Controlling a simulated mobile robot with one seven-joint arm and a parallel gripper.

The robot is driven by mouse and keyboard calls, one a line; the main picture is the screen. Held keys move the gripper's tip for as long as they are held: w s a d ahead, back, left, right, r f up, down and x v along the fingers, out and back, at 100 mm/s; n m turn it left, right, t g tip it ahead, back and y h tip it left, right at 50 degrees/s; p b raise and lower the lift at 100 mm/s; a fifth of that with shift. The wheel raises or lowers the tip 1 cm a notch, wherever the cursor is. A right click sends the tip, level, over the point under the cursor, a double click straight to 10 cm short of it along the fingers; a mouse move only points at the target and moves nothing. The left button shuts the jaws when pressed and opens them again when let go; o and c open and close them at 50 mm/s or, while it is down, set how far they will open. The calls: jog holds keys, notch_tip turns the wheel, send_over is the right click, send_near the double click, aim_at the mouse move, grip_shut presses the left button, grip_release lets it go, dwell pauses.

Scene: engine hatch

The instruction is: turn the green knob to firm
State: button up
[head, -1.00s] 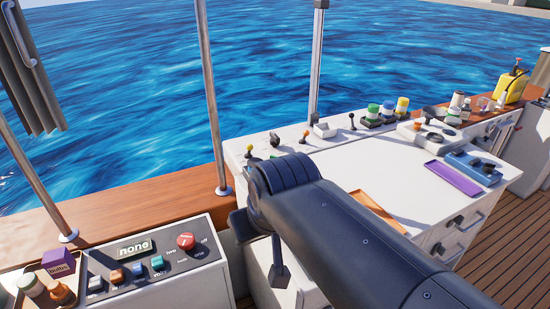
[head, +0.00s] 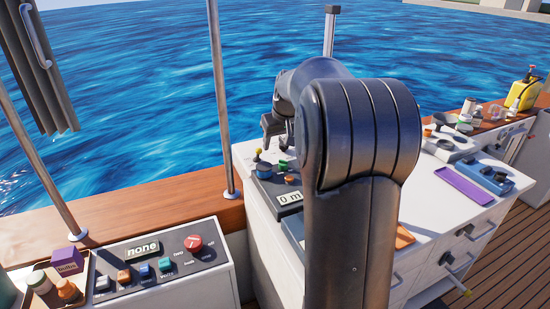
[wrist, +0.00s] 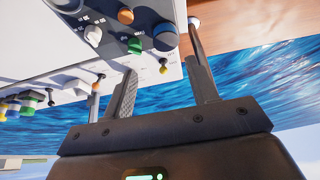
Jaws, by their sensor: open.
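The green knob (wrist: 135,46) is on a dark control panel (wrist: 113,40) at the top of the wrist view, between an orange knob (wrist: 126,15) and a larger blue knob (wrist: 164,37). In the head view the green knob (head: 283,163) is small, at the far side of the panel, close to my arm. No setting label by it is legible. My gripper (wrist: 163,60) is open and empty, with the green knob seen just past its fingers and no contact visible. In the head view my gripper (head: 275,130) is above the panel, partly hidden by my arm.
The panel has a "0 m" display (head: 290,198) and a white knob (wrist: 93,32). A yellow-tipped lever (wrist: 163,68) stands near the fingers. At lower left is another panel with a "none" display (head: 142,249) and red knob (head: 193,243). A metal post (head: 220,100) rises left of my arm.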

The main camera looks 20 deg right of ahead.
send_near(284, 161)
jog(key=x, duration=0.9)
jog(key=shift+w+f, duration=0.1)
jog(key=shift+f, duration=0.3)
jog(key=c, duration=1)
